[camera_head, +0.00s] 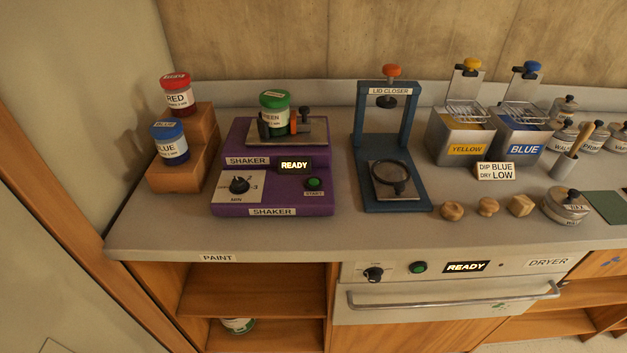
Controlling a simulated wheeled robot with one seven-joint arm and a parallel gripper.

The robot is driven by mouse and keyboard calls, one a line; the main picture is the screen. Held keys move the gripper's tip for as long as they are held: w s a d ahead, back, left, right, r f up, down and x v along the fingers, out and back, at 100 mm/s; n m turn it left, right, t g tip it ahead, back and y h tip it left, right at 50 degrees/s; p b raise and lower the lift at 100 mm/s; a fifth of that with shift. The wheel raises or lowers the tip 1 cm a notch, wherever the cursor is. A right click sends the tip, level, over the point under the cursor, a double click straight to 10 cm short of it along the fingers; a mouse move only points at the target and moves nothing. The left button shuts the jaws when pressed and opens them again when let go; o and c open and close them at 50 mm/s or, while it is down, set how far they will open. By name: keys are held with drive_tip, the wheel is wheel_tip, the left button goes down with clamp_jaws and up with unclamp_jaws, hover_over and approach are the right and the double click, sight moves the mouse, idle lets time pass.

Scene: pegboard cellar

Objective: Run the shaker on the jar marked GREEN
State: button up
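The purple shaker (225,196) stands on the left part of the counter. The GREEN jar (274,116), with a green lid, stands upright on the shaker's metal top plate (314,131). An orange piece and a dark knob are beside the jar; whether they grip it I cannot tell. The shaker's display (295,166) reads READY. A round green button (314,183) labelled START is below the display. A black dial (239,185) marked MIN is at the front left, its exact setting too small to tell. My gripper is not in view.
A wooden step holder (190,160) with RED (178,94) and BLUE (168,142) jars stands left of the shaker. The blue lid closer (362,150) stands to the right. YELLOW (460,140) and BLUE (516,145) dip tanks are beyond it. Bare counter lies along the front edge.

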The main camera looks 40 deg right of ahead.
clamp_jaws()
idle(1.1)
